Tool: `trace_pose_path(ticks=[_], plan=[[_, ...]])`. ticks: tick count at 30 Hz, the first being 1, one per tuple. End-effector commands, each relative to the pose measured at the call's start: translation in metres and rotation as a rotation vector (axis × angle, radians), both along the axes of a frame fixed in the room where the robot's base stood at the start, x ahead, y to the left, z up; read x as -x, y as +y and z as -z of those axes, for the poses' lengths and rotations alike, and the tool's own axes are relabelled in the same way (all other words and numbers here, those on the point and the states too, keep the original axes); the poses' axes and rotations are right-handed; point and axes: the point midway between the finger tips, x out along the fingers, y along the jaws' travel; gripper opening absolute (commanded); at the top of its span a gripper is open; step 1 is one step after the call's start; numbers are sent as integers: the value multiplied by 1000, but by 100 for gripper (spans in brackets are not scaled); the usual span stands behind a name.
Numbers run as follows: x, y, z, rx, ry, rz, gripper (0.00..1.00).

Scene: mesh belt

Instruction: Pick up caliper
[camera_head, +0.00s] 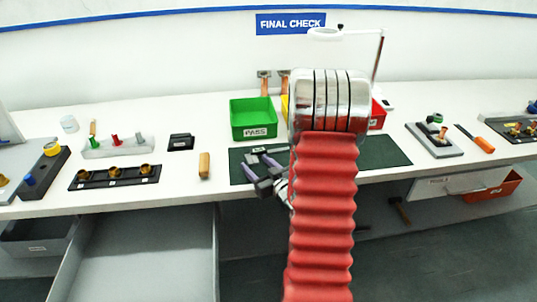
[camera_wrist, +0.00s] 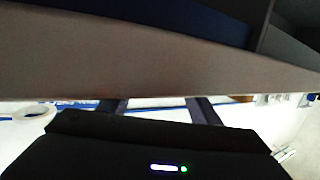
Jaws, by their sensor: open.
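I cannot make out a caliper in either view; my red arm hides part of the bench middle. My gripper (camera_head: 260,161) shows in the head view left of my arm, at the front part of the dark green mat (camera_head: 386,151). Its two purplish fingers are apart, with nothing seen between them. In the wrist view the dark fingers of my gripper (camera_wrist: 158,105) are spread, and a broad grey-brown surface fills much of the picture beyond them. How high the gripper is over the mat is unclear.
A green PASS bin (camera_head: 253,119) stands behind the mat, with a red bin (camera_head: 378,115) partly behind my arm. A wooden block (camera_head: 204,166) and a black holder with brass parts (camera_head: 115,177) lie left. An orange-handled tool (camera_head: 476,140) lies right. An open drawer (camera_head: 140,255) juts out below.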

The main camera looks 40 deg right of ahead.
Motion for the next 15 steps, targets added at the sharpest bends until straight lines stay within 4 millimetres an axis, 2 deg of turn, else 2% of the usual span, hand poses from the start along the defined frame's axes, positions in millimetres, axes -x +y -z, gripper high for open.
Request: trace_pose_path(ticks=[2, 15], plan=[[0, 0, 0, 0, 0, -1, 56], [-1, 1, 0, 0, 0, -2, 25]])
